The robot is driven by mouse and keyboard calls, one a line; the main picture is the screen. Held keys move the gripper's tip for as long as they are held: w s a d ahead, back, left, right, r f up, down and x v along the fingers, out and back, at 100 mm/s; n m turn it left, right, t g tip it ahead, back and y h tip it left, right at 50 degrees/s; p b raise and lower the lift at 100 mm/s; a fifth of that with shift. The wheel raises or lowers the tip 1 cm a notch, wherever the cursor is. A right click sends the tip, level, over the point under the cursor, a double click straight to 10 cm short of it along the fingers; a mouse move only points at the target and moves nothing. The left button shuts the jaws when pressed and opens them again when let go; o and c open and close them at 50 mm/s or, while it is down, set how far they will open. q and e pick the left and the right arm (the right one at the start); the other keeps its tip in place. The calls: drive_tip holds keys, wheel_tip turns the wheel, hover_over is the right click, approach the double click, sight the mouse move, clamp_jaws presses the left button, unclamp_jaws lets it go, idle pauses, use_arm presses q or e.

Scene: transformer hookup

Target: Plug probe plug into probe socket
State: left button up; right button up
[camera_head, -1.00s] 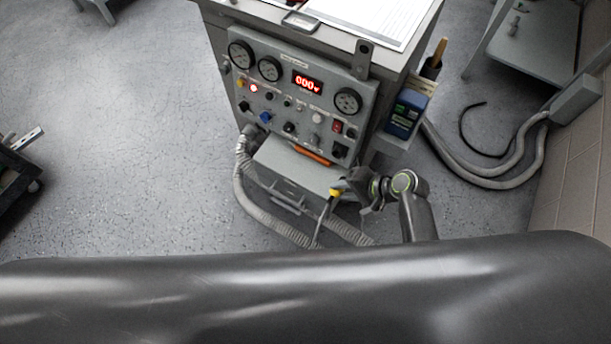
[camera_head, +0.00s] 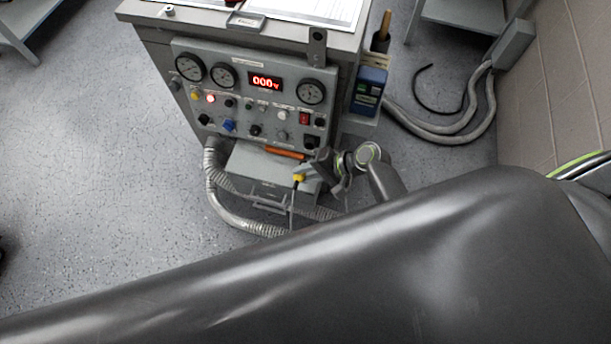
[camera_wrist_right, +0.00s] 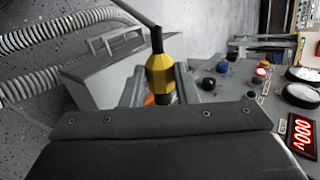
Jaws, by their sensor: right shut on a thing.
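The probe plug is a yellow plug (camera_head: 299,178) with a dark cable. In the right wrist view the yellow plug (camera_wrist_right: 160,75) sits between the two fingers of my right gripper (camera_wrist_right: 161,88), which is shut on it. In the head view my right gripper (camera_head: 312,174) is low, in front of the panel's lower right part. The grey panel (camera_head: 215,140) carries several sockets and knobs, including a yellow one (camera_head: 195,96), a blue one (camera_head: 229,126) and dark ones. I cannot tell which is the probe socket. The plug is apart from the panel's upper rows. My left gripper is not in view.
A grey box (camera_head: 250,165) with a handle and corrugated hoses (camera_head: 222,212) lie below the panel. Gauges and a red display (camera_head: 265,82) read 000. A blue meter (camera_head: 369,90) hangs at the cabinet's right side. Part of my own body covers the lower picture. Floor at left is clear.

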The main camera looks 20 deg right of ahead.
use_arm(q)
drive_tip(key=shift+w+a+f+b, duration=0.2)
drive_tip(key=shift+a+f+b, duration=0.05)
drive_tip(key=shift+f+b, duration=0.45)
use_arm(e)
drive_tip(key=shift+w+d+f, duration=0.2)
drive_tip(key=shift+w+d, duration=0.45)
drive_tip(key=shift+w, duration=0.3)
drive_tip(key=shift+w+d+f, duration=0.15)
drive_tip(key=shift+w+d, duration=0.45)
drive_tip(key=shift+w, duration=0.35)
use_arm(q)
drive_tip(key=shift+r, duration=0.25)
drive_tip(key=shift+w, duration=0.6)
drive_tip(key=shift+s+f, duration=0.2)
use_arm(e)
drive_tip(key=shift+w+d+f, duration=0.1)
drive_tip(key=shift+w+d, duration=0.05)
drive_tip(key=shift+w, duration=0.15)
